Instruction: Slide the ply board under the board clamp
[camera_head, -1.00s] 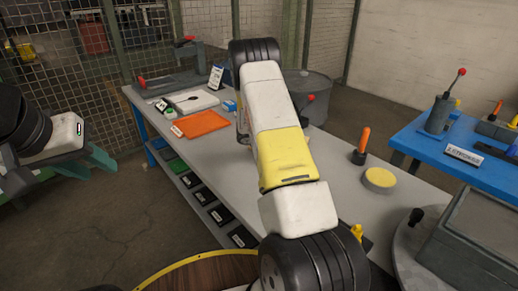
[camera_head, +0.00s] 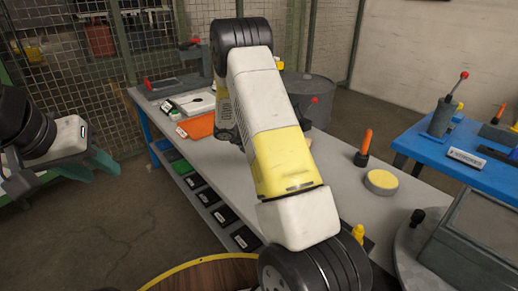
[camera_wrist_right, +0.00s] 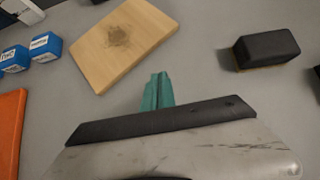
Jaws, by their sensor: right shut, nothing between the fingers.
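The ply board (camera_wrist_right: 125,42), a light wooden rectangle with a dark smudge, lies flat on the grey bench in the right wrist view. My right gripper (camera_wrist_right: 160,88) has its green fingers together and empty, just below the board's near edge in the picture. I cannot tell whether they touch it. In the head view my right arm hides this gripper and the board. A dark grey fixture with red knobs (camera_head: 165,87) at the bench's far left end looks like the board clamp. My left gripper (camera_head: 58,174) is open and empty, off the bench at left.
Blue boxes (camera_wrist_right: 44,46) and an orange panel (camera_wrist_right: 11,125) lie left of the board; a black block (camera_wrist_right: 265,48) lies right. An orange-handled tool (camera_head: 364,148) and a round yellow pad (camera_head: 381,181) stand on the bench. A blue table (camera_head: 455,145) stands at right.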

